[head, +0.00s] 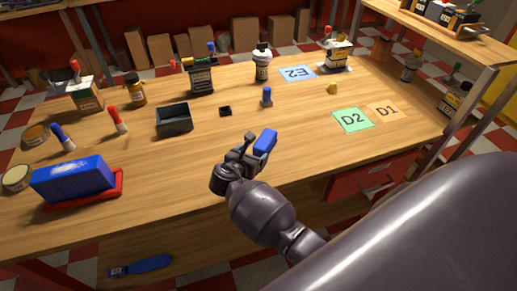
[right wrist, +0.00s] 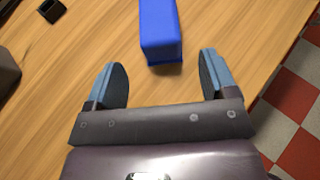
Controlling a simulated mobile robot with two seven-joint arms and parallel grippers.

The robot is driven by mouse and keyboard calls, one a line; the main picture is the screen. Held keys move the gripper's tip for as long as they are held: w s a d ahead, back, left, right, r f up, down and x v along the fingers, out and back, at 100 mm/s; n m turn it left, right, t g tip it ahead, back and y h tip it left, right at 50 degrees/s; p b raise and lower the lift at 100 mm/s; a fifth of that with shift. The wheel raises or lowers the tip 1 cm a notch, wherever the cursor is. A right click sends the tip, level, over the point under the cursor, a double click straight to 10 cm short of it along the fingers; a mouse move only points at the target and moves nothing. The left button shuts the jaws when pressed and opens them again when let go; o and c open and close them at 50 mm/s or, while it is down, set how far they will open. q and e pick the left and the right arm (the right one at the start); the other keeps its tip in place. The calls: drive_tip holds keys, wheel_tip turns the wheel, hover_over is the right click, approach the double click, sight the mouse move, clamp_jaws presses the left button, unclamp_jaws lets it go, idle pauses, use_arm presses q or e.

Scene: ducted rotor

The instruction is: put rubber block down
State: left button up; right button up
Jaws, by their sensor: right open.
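A blue block (head: 265,142), which I take to be the rubber block, is at the front middle of the wooden table, just beyond my right gripper (head: 256,143). In the right wrist view the blue block (right wrist: 160,32) lies ahead, between the lines of the two fingers. My right gripper (right wrist: 161,75) is open, with a gap on both sides of the block. The block's near end is about level with the fingertips. Whether it rests fully on the table is hard to tell. My left gripper is not in view.
A dark open bin (head: 174,120) and a small black square holder (head: 225,111) stand left of the block. Green D2 (head: 352,120), orange D1 (head: 386,111) and blue E2 (head: 298,73) mats lie right and behind.

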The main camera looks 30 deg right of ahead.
drive_tip(key=v, duration=0.3)
drive_tip(key=shift+s+a+r, duration=0.15)
drive_tip(key=shift+a, duration=0.15)
drive_tip(key=shift+s+a+r, duration=0.1)
drive_tip(key=shift+s+a, duration=0.1)
drive_tip(key=shift+a, duration=0.1)
